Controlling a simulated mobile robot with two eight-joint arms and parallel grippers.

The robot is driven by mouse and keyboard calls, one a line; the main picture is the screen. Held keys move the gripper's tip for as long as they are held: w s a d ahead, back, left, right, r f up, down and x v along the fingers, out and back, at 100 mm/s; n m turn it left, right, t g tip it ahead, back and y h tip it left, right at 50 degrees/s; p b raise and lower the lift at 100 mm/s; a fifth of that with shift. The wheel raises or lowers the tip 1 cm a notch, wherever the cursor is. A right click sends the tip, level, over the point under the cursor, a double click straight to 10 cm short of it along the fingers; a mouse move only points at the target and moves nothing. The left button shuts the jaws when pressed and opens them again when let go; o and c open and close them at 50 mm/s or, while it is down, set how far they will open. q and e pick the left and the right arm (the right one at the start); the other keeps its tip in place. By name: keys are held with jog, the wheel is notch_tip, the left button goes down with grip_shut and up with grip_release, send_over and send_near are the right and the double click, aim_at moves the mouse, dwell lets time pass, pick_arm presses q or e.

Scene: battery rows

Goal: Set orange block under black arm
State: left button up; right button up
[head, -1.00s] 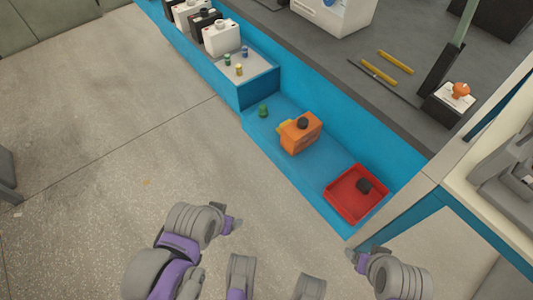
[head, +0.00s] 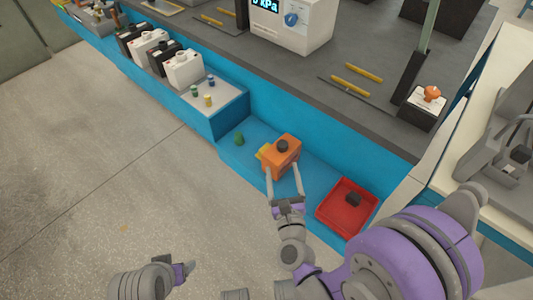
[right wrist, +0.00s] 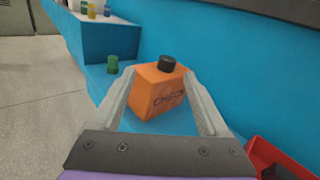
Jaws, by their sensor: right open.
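The orange block (head: 283,158), box-like with a round black cap and dark lettering on one face, stands upright on the low blue ledge. My right gripper (head: 282,168) is open at the block, with one finger on each side in the picture. In the right wrist view the block (right wrist: 157,95) shows between the two fingers (right wrist: 160,76); I cannot tell whether they touch it. A dark upright arm (head: 414,84) rises on the grey bench at the right, beside a pale-topped block with an orange knob (head: 432,93).
A red tray (head: 324,217) holding a dark piece is right of the block. A green cap (head: 239,139) is left of it. The blue bench wall (head: 340,150) rises behind. Yellow rods (head: 357,80) and a white gauge box (head: 291,32) are on the bench.

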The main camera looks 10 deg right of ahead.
aim_at(283, 149)
jog(key=w, duration=0.1)
jog(key=w+m, duration=0.1)
jog(key=w, duration=0.1)
jog(key=w+d+m+h, duration=0.1)
jog(key=w, duration=0.1)
jog(key=shift+d+f, duration=0.1)
jog(key=shift+f, duration=0.1)
jog(key=shift+w+d+f+b, duration=0.1)
jog(key=shift+w+d, duration=0.1)
jog(key=shift+w, duration=0.7)
jog(key=shift+w+d+f+b, duration=0.1)
jog(key=shift+w+d+b, duration=0.1)
jog(key=shift+w, duration=0.75)
jog(key=shift+w+d+f+b, duration=0.1)
jog(key=shift+w+d, duration=0.1)
jog(key=shift+w, duration=0.7)
jog(key=shift+c, duration=0.3)
grip_shut()
